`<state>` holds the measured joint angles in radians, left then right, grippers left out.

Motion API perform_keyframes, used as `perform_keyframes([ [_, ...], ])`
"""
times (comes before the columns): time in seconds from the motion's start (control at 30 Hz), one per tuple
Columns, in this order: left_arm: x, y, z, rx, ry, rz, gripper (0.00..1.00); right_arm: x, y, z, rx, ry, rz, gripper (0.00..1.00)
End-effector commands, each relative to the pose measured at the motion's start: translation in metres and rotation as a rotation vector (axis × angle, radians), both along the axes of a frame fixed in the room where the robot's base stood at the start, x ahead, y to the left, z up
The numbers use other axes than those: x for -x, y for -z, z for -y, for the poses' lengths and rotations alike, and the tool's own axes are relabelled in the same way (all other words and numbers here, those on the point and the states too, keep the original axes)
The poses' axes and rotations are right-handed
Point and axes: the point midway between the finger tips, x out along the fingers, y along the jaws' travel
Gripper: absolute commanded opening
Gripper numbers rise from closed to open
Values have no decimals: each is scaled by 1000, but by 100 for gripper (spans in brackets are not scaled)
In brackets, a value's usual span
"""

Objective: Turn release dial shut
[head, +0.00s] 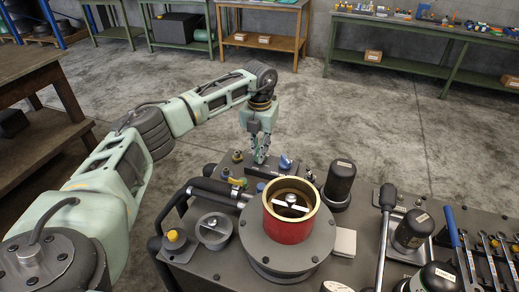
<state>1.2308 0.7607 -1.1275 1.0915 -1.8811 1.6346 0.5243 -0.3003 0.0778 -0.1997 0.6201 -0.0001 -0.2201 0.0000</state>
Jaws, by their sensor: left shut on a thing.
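My left gripper (261,155) points down at the raised dark control block (268,171) behind the red cylinder. Its fingers are shut on a small part at the block's top, which I take to be the release dial. The fingers hide most of that part, so its turn angle cannot be read. A blue knob (286,162) stands just right of the fingertips on the same block. My right gripper is not in view.
A red cylinder with a brass rim (288,226) stands on a round grey flange in front of the block. A black canister (340,181) stands to the right, a black-gripped handle (213,189) to the left. Wrenches (487,250) lie at the far right. Open floor lies behind.

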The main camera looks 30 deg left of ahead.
Motion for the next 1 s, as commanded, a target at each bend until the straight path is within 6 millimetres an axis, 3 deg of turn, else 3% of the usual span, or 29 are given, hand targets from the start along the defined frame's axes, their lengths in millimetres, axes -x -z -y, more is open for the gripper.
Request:
perform_keyframes([
  [0.6,-1,-2,-1,-1,39,6,0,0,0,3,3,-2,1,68],
  [0.63,-1,-2,-1,-1,38,6,13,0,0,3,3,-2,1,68],
  [0.8,-1,-1,0,-1,38,4,28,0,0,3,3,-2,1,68],
  [1.0,0,-1,0,0,37,2,29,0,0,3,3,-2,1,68],
])
